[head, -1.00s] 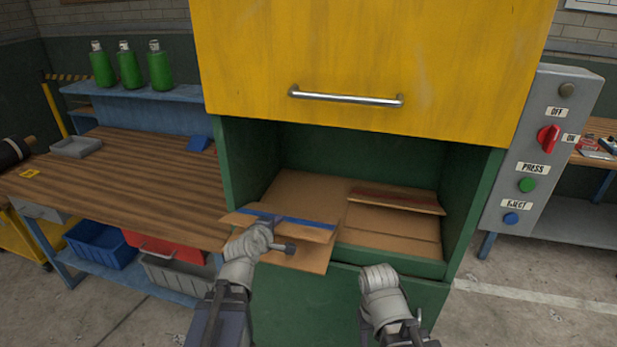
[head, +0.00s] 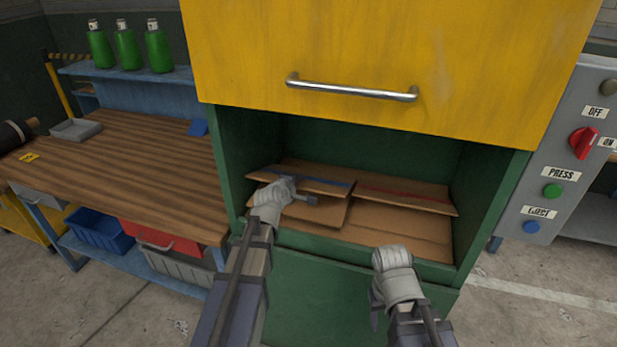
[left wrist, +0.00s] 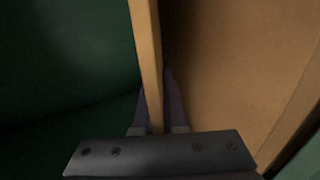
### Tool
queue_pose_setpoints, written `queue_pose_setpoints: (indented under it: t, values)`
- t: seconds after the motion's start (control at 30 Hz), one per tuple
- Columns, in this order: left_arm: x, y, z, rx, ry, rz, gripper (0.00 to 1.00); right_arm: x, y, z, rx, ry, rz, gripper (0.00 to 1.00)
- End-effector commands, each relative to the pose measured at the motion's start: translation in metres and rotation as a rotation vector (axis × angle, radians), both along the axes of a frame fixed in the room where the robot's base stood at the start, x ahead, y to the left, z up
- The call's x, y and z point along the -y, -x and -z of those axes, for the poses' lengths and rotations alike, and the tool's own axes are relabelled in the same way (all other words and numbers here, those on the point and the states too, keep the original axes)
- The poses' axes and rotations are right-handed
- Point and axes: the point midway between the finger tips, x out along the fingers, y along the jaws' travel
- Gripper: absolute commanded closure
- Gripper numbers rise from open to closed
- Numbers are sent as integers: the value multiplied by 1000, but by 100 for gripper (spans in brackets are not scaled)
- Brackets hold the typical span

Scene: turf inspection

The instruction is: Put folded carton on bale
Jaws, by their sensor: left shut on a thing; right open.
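A flat brown folded carton with a blue stripe (head: 318,181) is inside the opening of the green press, at its left. My left gripper (head: 296,193) is shut on its front edge; the edge also stands between the fingers in the left wrist view (left wrist: 147,60). A lower brown flap (head: 305,213) shows under the striped part. The brown cardboard bale (head: 405,231) fills the press floor, and a red-striped carton (head: 405,195) lies on it at the right. I cannot tell whether the held carton touches the bale. My right gripper (head: 391,254) is empty, in front of the press.
The raised yellow door (head: 370,50) with a metal handle hangs over the opening. Green side walls (head: 490,195) bound it. A grey control panel (head: 560,150) stands at the right, a wooden workbench (head: 130,180) at the left.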

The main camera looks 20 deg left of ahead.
Motion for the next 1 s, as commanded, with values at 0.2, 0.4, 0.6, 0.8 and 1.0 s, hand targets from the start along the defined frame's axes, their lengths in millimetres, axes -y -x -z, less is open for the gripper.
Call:
queue_pose_setpoints:
  t: [0.2,0.4,0.6,0.8,1.0]
  values:
    - [-3,-38,0,1,0,-4,100,0,0,0,0,0,0,50]
    - [-3,-46,0,1,0,-5,100,0,0,0,0,0,0,50]
    - [-3,-46,4,1,0,-5,100,0,0,4,0,0,0,50]
    - [0,-46,27,1,1,-7,100,0,0,27,0,0,0,50]
    - [1,-46,37,1,0,-9,100,0,0,37,0,0,0,50]
